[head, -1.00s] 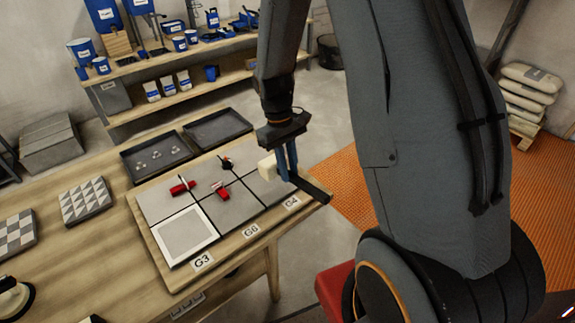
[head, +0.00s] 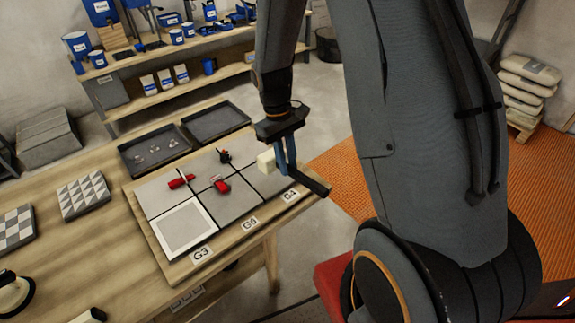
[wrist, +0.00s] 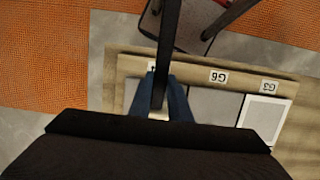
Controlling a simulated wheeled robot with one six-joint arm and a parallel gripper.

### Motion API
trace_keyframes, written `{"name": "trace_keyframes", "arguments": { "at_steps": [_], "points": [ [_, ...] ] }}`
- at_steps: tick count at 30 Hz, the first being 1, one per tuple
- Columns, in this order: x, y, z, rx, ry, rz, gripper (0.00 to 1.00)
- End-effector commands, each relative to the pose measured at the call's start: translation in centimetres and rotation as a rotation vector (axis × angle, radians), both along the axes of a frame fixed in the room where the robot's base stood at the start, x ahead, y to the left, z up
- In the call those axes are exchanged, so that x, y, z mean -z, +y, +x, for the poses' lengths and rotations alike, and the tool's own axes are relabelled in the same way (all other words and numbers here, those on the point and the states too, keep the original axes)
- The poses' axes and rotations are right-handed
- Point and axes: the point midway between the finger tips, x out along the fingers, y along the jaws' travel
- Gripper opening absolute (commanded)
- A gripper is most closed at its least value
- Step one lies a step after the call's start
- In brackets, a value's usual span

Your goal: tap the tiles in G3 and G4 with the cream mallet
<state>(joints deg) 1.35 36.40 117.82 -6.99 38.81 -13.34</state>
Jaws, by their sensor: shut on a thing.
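My gripper (head: 285,165) is shut on the black handle of the cream mallet (head: 265,161). The cream head hangs over the far part of the grey G4 tile (head: 268,186); I cannot tell whether it touches. In the wrist view the handle crosses between the blue fingers (wrist: 160,102), and the head is mostly hidden. The G3 tile (head: 182,229), grey with a white border, lies at the board's near left corner. It also shows in the wrist view (wrist: 264,116).
The plain G6 tile (head: 233,206) lies between them. Two dark trays (head: 215,125) lie behind the board. Patterned tiles (head: 84,198) are at the left. The bench ends just right of G4.

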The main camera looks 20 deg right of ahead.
Motion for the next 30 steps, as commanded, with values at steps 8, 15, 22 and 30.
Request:
{"name": "trace_keyframes", "arguments": {
  "at_steps": [8, 15, 22, 30],
  "points": [
    [0.3, 0.0, 0.0, 0.0, 0.0, 0.0, 0.0],
    [4.9, 0.0, 0.1, 0.0, 0.003, 0.0, 0.0],
    [4.2, 0.0, 0.1, 0.0, -0.002, 0.0, 0.0],
    [0.8, 0.0, 0.0, -0.001, -0.003, 0.0, 0.0]
  ]
}}
